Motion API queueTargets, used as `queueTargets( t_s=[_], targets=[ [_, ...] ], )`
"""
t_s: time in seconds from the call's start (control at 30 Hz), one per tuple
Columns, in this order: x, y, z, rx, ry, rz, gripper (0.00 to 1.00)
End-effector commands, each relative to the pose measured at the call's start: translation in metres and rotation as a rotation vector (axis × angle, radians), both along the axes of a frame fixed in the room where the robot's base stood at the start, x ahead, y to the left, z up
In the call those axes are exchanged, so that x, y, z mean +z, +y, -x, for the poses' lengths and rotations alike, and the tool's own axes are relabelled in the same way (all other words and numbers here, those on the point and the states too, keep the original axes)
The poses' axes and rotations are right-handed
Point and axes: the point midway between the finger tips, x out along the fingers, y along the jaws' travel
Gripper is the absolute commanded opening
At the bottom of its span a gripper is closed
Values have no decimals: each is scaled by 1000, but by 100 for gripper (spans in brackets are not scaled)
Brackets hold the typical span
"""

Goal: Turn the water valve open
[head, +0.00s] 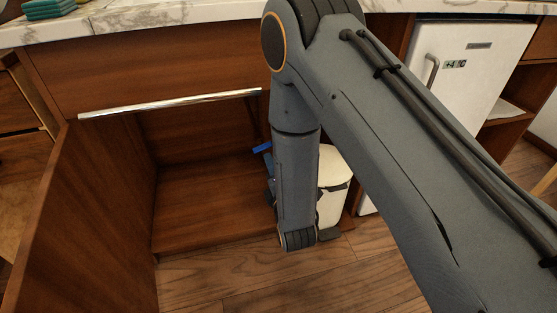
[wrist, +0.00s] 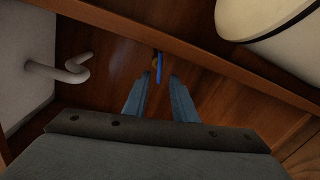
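The water valve's blue lever (wrist: 159,66) shows in the wrist view as a narrow blue bar, seen nearly edge-on, with a small brass-coloured part beside it. In the head view a blue piece (head: 262,147), likely the same lever, shows inside the open cabinet, left of my arm. My gripper (wrist: 159,76) is open, with its two blue-grey fingers apart and pointing towards the lever. The lever appears between the fingertips and beyond them; I cannot tell whether they touch. My arm hides most of the gripper in the head view.
A white bin (head: 334,180) stands right of my arm; it also shows in the wrist view (wrist: 265,20). A wooden cabinet door (head: 100,205) stands open at left. A white fridge (head: 455,80) is at right. A pale bent pipe (wrist: 62,70) lies left of my fingers.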

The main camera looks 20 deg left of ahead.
Motion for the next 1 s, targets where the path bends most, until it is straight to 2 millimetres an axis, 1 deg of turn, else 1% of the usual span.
queueTargets(
  t_s=[0.03, 0.13, 0.23, 0.37, 0.53, 0.7, 0.83, 1.0],
  targets=[
    [-9, 4, 3, 12, -33, 9, 25],
    [-10, 10, 7, 25, -84, 20, 25],
    [-9, 14, 4, 27, -103, 22, 25],
    [-9, 21, -11, 25, -104, 21, 25],
    [-9, 35, -35, 24, -103, 21, 25],
    [-9, 45, -51, 25, -102, 21, 25],
    [-9, 49, -57, 25, -100, 22, 25],
    [-8, 50, -58, 25, -100, 22, 25]
  ],
)
